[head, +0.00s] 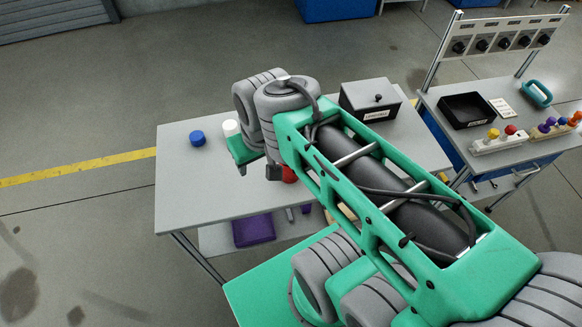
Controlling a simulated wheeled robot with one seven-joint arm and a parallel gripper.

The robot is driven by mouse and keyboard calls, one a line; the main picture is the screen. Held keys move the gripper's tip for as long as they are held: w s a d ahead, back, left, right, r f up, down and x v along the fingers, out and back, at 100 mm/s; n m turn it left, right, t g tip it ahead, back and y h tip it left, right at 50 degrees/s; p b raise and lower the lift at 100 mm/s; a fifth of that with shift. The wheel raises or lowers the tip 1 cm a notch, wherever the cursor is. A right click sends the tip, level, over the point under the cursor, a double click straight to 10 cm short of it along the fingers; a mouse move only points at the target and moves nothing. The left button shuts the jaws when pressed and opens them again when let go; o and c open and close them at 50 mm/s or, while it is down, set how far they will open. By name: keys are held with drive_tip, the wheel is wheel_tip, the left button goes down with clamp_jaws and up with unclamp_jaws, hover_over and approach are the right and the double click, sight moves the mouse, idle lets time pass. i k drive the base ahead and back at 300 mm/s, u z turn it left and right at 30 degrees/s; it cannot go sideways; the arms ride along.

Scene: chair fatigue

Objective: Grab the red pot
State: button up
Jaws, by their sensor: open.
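The red pot (289,174) stands on the grey table (190,190), mostly hidden behind my arm; only a small red part shows. A blue pot (197,138) stands on the table to the left. A white round thing (231,127), perhaps another pot, shows behind my gripper.
A dark grey lidded box (370,101) stands at the table's back right. A side bench at right holds a black tray (467,109), a teal handle (537,93) and coloured knobs. A purple bin (253,229) sits on the lower shelf. The table's front left is clear.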

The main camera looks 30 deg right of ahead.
sight(289, 177)
drive_tip(key=z, duration=1.5)
drive_tip(key=k, duration=0.95)
drive_tip(key=u, duration=1.5)
drive_tip(key=i, duration=0.5)
